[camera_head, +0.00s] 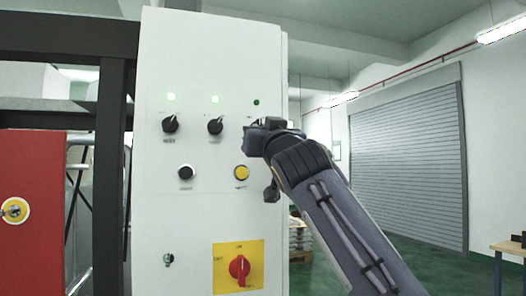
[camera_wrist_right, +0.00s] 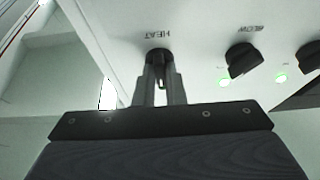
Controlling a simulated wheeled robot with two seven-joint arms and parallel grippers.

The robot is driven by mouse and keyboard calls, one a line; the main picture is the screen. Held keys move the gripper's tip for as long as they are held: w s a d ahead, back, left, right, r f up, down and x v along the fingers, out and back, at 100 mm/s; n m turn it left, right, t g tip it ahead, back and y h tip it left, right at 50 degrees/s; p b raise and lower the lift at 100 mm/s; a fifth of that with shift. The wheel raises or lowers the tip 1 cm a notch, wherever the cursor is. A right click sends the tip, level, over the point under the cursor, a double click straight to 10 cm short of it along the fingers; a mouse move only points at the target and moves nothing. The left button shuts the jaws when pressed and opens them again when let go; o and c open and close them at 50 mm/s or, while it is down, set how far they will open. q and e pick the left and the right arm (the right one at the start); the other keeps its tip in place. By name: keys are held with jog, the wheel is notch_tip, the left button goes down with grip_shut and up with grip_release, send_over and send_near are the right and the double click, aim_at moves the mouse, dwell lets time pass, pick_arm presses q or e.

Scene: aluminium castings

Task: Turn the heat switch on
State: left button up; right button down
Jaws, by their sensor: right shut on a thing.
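A white control panel (camera_head: 205,60) stands in front of me with a row of black rotary switches. In the wrist view the heat switch (camera_wrist_right: 158,54) is a black knob beside the label HEAT. My right gripper (camera_wrist_right: 159,66) has its fingers on either side of this knob and is shut on it. In the head view my right gripper (camera_head: 252,137) covers the heat switch at the panel's right. The lamp (camera_head: 256,102) above it is dark green, unlit. My left gripper is not in view.
Two other black switches (camera_head: 170,124) (camera_head: 215,125) sit to the left under lit green lamps. Below are a black button (camera_head: 185,172), a yellow button (camera_head: 241,173) and a red rotary switch (camera_head: 239,268) on a yellow plate. A red cabinet (camera_head: 30,240) stands left.

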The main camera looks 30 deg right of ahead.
jog(key=shift+w+a+r+m+g+h+b, duration=0.1)
jog(key=shift+m+g+h+b, duration=0.2)
jog(key=shift+m+h, duration=0.8)
jog(key=shift+s+a+f+m+g+h+b, duration=0.1)
jog(key=shift+m+g+h, duration=0.25)
jog(key=shift+m, duration=1.4)
jog(key=shift+w+a+r+m+g+h+b, duration=0.15)
jog(key=shift+m+g+h, duration=0.35)
jog(key=shift+m, duration=1.25)
jog(key=c, duration=1.5)
grip_release()
jog(key=shift+d+h, duration=0.1)
jog(key=shift+h, duration=0.25)
jog(key=b+v, duration=0.5)
jog(key=v, duration=0.3)
